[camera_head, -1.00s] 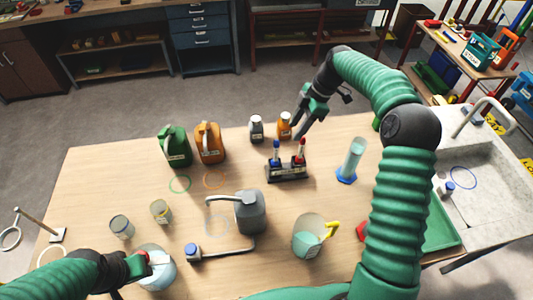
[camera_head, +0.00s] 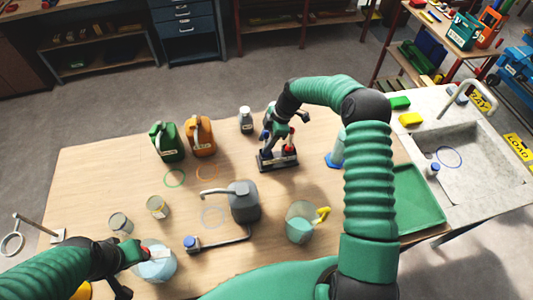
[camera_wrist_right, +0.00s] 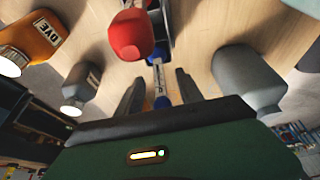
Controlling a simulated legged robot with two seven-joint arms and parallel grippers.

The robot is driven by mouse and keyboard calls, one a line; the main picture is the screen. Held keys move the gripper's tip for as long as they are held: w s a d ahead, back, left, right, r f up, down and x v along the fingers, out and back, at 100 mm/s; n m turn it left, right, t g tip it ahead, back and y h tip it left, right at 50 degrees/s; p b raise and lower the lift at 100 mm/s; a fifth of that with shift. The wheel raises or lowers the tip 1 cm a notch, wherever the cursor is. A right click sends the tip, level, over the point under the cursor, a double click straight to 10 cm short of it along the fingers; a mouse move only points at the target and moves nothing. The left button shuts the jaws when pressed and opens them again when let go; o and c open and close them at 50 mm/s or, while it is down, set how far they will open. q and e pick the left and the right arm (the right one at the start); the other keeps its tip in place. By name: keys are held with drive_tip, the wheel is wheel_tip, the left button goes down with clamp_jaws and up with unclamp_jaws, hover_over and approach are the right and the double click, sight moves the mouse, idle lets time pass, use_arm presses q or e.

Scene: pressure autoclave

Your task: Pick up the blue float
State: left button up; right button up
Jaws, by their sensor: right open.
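The blue float (camera_head: 265,134) stands upright beside the red float (camera_head: 290,149) in a dark rack (camera_head: 278,165) on the table. In the right wrist view, the blue float (camera_wrist_right: 162,102) lies between my open right fingers, with gaps on both sides. The red float (camera_wrist_right: 130,38) is just beyond, to the left. In the head view, my right gripper (camera_head: 272,138) is over the rack and partly hides the blue float. My left gripper (camera_head: 138,256) is at a beaker of pale blue liquid (camera_head: 157,266) at lower left; its jaw opening is unclear.
A grey can (camera_head: 244,204) and a jug with yellow handle (camera_head: 300,226) stand in front of the rack. A blue-based cylinder (camera_head: 335,158) is to its right, partly hidden by my arm. Green (camera_head: 167,143) and orange (camera_head: 202,137) canisters stand left, a small grey bottle (camera_head: 246,121) behind.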

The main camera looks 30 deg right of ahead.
drive_tip(key=shift+x, duration=0.9)
drive_tip(key=shift+a, duration=0.15)
clamp_jaws()
idle(0.5)
